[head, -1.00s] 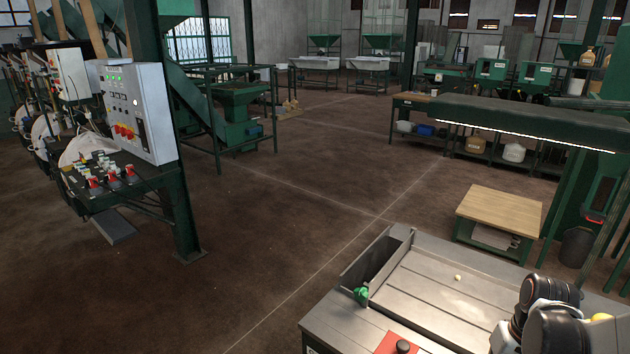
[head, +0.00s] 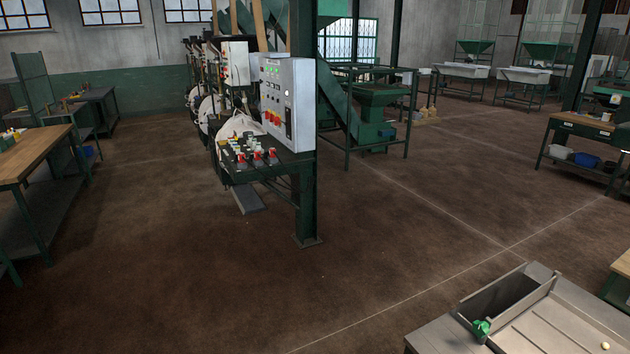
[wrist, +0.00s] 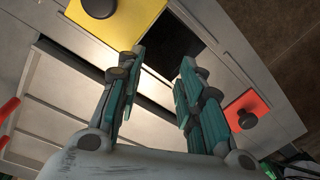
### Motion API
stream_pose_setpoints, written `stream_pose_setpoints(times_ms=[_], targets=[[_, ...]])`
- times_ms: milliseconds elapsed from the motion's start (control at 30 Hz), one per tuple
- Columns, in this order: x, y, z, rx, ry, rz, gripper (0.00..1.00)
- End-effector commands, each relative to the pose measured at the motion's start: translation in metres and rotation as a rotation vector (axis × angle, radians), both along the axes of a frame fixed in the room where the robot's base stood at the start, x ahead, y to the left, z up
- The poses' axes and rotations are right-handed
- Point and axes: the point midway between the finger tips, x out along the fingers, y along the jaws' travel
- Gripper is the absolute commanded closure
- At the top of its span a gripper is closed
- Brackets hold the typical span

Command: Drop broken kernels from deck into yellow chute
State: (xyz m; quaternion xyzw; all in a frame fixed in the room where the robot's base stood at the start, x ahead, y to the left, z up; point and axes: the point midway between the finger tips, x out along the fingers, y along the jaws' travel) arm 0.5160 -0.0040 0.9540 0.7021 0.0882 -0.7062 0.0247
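The grey metal deck (head: 548,322) is partly in view at the lower right of the head view, with a raised trough at its far left side. A small pale kernel-like piece (head: 605,346) lies on it. In the wrist view, my gripper (wrist: 162,55) is open over the deck (wrist: 75,95), its teal-padded fingers apart with nothing visible between them. Past the fingertips is a dark rectangular opening (wrist: 172,38). A yellow plate (wrist: 122,22) with a dark round knob lies left of the opening. I cannot tell whether it belongs to the yellow chute. No kernel is discernible in the wrist view.
A red plate (wrist: 268,118) with a black knob lies right of my fingers. A green fitting (head: 481,328) sits at the deck's trough corner. A control cabinet (head: 288,100) stands beside a green post. A wooden-topped bench (head: 35,152) is at left. Open brown floor lies between.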

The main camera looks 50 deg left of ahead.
Motion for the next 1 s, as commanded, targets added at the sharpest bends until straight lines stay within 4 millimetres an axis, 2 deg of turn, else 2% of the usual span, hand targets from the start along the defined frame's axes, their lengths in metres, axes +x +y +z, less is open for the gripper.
stream_pose_setpoints(times_ms=[300, 500, 700, 1000], targets=[[0.0, -0.006, 0.063, 0.0, 0.0, 0.0, 0.66], [0.001, -0.008, 0.09, 0.0, 0.0, 0.0, 0.66], [0.001, -0.009, 0.101, 0.0, 0.0, 0.0, 0.66], [0.001, -0.009, 0.102, 0.0, 0.0, 0.0, 0.66]])
